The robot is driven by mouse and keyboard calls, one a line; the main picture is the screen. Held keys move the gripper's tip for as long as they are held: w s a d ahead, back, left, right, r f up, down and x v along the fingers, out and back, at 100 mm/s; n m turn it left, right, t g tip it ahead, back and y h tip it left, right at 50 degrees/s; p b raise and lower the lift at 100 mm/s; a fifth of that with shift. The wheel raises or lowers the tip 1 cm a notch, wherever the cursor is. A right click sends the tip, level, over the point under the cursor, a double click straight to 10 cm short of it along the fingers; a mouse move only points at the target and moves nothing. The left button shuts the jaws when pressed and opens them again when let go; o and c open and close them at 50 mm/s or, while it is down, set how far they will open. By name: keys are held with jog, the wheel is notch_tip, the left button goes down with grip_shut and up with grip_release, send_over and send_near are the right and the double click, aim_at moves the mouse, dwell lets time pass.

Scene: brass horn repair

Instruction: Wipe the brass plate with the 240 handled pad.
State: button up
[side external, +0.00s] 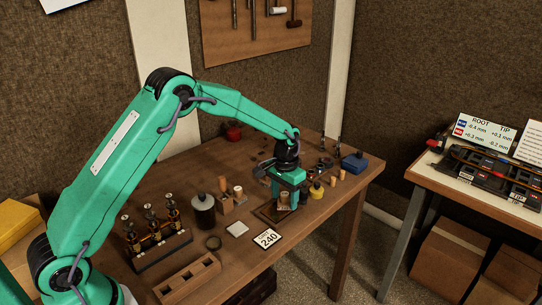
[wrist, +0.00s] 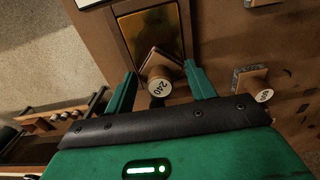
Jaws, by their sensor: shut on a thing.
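The brass plate (wrist: 152,32) is dark gold in a brown frame, at the top of the wrist view. In the side view the plate (side external: 267,213) lies on the bench, partly hidden under my gripper. The 240 handled pad (wrist: 160,87) has a round end marked 240 and a pale block. My gripper (wrist: 161,78) is shut on it, one green finger on each side. The pad (side external: 284,199) is over the plate, overlapping its near edge in the wrist view. I cannot tell whether it touches the plate. My gripper (side external: 285,188) points down.
Another handled pad (wrist: 262,94) stands to the right in the wrist view. A white 240 card (side external: 267,238) lies in front of the plate. A dark jar (side external: 203,211), a bottle rack (side external: 155,236) and a wooden block (side external: 187,277) stand left. Small pots and a blue box (side external: 354,162) stand right.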

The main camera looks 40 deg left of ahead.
aim_at(269, 216)
jog(key=shift+s, duration=3.3)
jog(key=shift+w, duration=3.75)
jog(key=shift+s, duration=3.55)
jog(key=shift+s+r, duration=0.15)
notch_tip(269, 216, up, 8)
